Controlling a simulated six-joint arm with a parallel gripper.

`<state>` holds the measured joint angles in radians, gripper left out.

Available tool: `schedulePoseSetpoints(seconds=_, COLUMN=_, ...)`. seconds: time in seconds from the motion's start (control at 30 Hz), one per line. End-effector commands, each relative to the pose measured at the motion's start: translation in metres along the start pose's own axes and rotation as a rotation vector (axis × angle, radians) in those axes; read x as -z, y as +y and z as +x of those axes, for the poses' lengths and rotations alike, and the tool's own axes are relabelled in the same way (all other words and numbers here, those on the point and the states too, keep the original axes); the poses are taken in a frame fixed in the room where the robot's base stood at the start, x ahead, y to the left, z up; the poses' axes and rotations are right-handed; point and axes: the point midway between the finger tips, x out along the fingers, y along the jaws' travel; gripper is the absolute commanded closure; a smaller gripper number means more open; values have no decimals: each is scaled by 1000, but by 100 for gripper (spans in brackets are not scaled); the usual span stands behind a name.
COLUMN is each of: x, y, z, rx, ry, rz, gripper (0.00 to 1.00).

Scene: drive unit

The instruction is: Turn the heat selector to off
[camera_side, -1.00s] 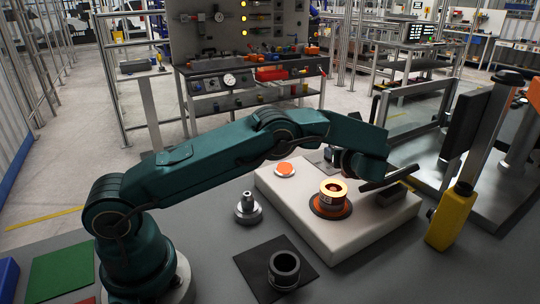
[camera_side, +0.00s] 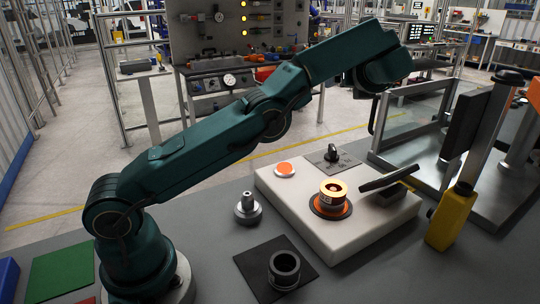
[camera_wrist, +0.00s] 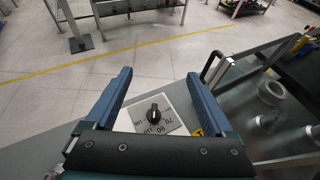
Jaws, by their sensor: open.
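The heat selector is a small black knob (camera_side: 332,153) on a grey marked plate (camera_side: 346,163) at the back of the white unit (camera_side: 290,208). In the wrist view the knob (camera_wrist: 153,114) stands on its pale plate (camera_wrist: 170,126), with markings upside down, including what look like 70 and 90. Which mark it points at is too small to tell. My gripper (camera_wrist: 158,77) is open and empty, its two blue fingers spread wide. The knob shows between the fingers, and nothing touches it. In the side view my gripper is raised above and right of the knob, mostly hidden.
The unit also carries an orange button (camera_side: 285,170), a glowing orange-ringed cylinder (camera_side: 333,194) and a dark tilted lever (camera_side: 386,180). A metal frame (camera_side: 428,160) and yellow post (camera_side: 451,218) stand to the right. A metal knob-like part (camera_side: 247,208) and black ring (camera_side: 285,268) sit left and in front.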

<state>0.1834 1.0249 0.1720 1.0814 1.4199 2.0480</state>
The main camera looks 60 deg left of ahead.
Motion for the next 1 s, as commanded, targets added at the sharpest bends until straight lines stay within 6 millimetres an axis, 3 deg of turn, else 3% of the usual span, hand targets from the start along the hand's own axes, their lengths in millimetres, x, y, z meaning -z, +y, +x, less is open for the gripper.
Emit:
schedulePoseSetpoints(seconds=0.17, x=-6, y=2, z=-2, rx=4, ry=12, rz=-17, gripper=12)
schedulePoseSetpoints(seconds=0.57, x=43, y=7, z=29, rx=-52, ry=319, rz=-649, gripper=12)
schedulePoseSetpoints(seconds=0.77, x=75, y=12, z=41, rx=-232, ry=552, rz=-1194, gripper=12)
schedulePoseSetpoints(seconds=1.0, x=96, y=14, z=41, rx=-670, ry=795, rz=-1931, gripper=12)
